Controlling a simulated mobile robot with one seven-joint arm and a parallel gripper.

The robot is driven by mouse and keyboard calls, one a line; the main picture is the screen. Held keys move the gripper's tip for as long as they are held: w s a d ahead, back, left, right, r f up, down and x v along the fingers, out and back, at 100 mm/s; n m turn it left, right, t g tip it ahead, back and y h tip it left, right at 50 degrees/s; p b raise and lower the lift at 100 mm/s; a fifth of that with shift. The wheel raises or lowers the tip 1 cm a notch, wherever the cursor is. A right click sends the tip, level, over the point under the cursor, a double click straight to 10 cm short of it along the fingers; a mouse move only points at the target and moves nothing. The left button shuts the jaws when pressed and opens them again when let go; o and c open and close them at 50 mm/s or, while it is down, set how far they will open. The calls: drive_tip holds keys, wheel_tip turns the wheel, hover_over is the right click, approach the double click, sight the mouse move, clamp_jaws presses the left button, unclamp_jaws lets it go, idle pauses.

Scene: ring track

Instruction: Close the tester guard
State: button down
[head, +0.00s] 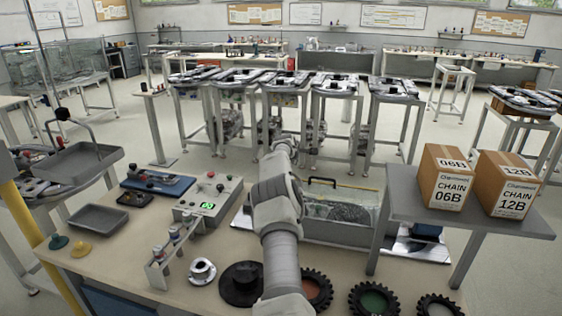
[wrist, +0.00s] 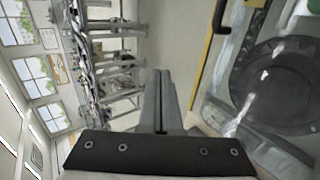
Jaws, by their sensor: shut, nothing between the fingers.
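The tester (head: 325,231) is a grey box on the bench, just right of my arm. Its clear guard (head: 345,205) has a grey frame and a black and yellow handle (head: 322,181) along the top. The guard seems to stand raised at the tester's back, but I cannot tell its exact angle. In the wrist view the clear guard (wrist: 228,75) and its handle (wrist: 219,16) lie to the right of my gripper (wrist: 160,75), with a dark round part seen beyond. My gripper is shut and empty, apart from the handle. In the head view my own arm hides its fingers.
A grey stand (head: 400,205) with two chain boxes (head: 445,180) is close right of the tester. A control box (head: 208,200) stands left of my arm. Sprockets (head: 375,300) and a black disc (head: 240,284) lie at the front. Open floor lies behind the bench.

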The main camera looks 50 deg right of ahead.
drive_tip(key=b+v, duration=0.2)
drive_tip(key=v, duration=1.5)
drive_tip(key=shift+b, duration=0.35)
drive_tip(key=shift+a+r, duration=0.1)
drive_tip(key=shift+a, duration=0.05)
drive_tip(key=s+a+r+m+t+y, duration=0.1)
drive_tip(key=s+a+r+y, duration=0.15)
drive_tip(key=a, duration=0.85)
drive_tip(key=s+a+r+m+y, duration=0.1)
drive_tip(key=a+r+m+y, duration=0.15)
drive_tip(key=a, duration=0.85)
drive_tip(key=s+a+r+m+t+y, duration=0.15)
drive_tip(key=a+r, duration=0.25)
drive_tip(key=a, duration=0.7)
drive_tip(key=s+a+f+g+y, duration=0.1)
drive_tip(key=s+a+f+y, duration=0.2)
drive_tip(key=s+a, duration=1.8)
drive_tip(key=shift+s+a+f+g, duration=0.25)
drive_tip(key=shift+f+g, duration=0.1)
drive_tip(key=shift+f, duration=0.35)
